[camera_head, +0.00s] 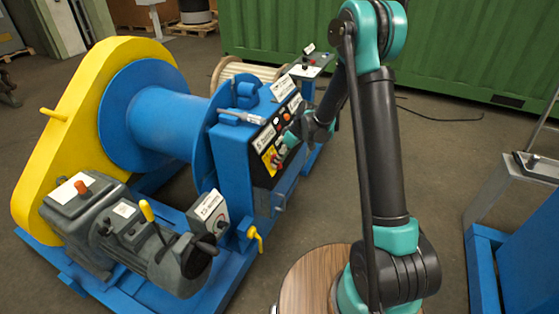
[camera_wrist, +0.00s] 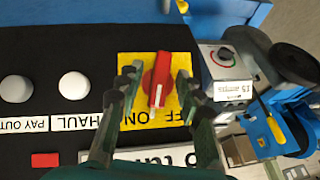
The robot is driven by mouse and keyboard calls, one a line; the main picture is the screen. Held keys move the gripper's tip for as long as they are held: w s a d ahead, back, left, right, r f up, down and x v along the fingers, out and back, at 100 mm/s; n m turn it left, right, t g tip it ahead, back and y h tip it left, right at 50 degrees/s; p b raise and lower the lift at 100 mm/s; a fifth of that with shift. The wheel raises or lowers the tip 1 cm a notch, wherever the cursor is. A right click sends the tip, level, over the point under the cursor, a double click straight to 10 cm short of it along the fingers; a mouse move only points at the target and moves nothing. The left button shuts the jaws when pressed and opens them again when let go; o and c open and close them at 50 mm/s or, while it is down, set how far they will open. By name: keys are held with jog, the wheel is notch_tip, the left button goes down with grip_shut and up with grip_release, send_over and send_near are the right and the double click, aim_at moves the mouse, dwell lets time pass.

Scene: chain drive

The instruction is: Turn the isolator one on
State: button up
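The isolator is a red rotary handle (camera_wrist: 159,82) on a yellow plate (camera_wrist: 126,64) in a black panel (camera_wrist: 60,48). Its white-marked end points down and slightly left in the wrist view, near the upside-down ON lettering; "FF" shows to the right. My gripper (camera_wrist: 157,73) is open, with one finger on each side of the handle. Gaps show between handle and fingers, and nothing is held. In the head view the yellow plate (camera_head: 271,158) is partly hidden by my gripper (camera_head: 288,144).
Grey and white buttons (camera_wrist: 73,85) labelled PAY OUT and HAUL sit left of the isolator. A grey box with a black knob (camera_wrist: 226,58) stands right. The blue winch drum (camera_head: 165,125) and yellow chain guard (camera_head: 65,120) lie left in the head view.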

grip_shut()
dwell(0.3)
jog(key=shift+m, duration=0.3)
jog(key=shift+w+m+g+y, duration=0.15)
jog(key=shift+m+g+y, duration=0.45)
jog(key=shift+m+g, duration=0.25)
jog(key=shift+f+m+g+y, duration=0.1)
jog(key=shift+m+g+y, duration=0.65)
jog(key=shift+m, duration=0.2)
grip_release()
